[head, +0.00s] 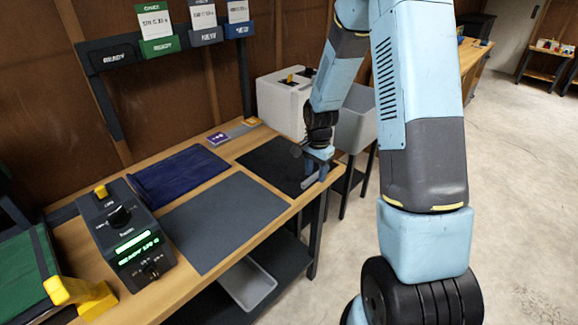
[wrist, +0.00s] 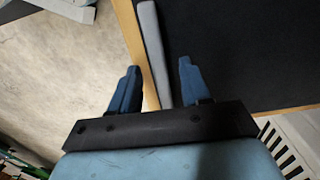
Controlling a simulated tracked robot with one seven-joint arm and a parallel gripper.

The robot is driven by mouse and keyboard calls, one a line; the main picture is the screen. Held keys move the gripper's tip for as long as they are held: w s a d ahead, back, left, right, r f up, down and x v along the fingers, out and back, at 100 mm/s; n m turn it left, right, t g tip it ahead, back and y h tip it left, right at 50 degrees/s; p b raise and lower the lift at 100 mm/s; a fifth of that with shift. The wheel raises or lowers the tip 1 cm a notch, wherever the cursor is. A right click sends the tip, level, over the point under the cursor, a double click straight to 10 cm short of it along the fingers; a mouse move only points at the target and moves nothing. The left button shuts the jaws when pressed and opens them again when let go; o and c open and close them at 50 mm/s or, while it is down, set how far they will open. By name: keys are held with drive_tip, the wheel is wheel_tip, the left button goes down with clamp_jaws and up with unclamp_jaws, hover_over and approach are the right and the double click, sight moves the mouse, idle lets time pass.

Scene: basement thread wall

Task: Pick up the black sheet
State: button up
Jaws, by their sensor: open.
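The black sheet (head: 272,160) lies flat at the right end of the wooden workbench. In the wrist view a black surface (wrist: 245,50), which appears to be this sheet, fills the upper right. A grey strip (wrist: 150,45) runs along its left edge, beside the wooden bench edge (wrist: 129,40). My gripper (head: 315,177) is at the sheet's right edge, over the bench's front side. In the wrist view my gripper (wrist: 158,65) is open, with the grey strip between its fingers in the picture. I cannot tell whether the fingers touch anything.
A dark grey sheet (head: 222,220) and a navy folded cloth (head: 180,177) lie to the left. A black device (head: 127,235) with a green display stands further left. A white box (head: 280,103) and a grey bin (head: 354,120) are behind. Open floor lies right.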

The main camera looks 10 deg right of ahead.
clamp_jaws()
idle(0.3)
drive_tip(key=shift+r, duration=0.1)
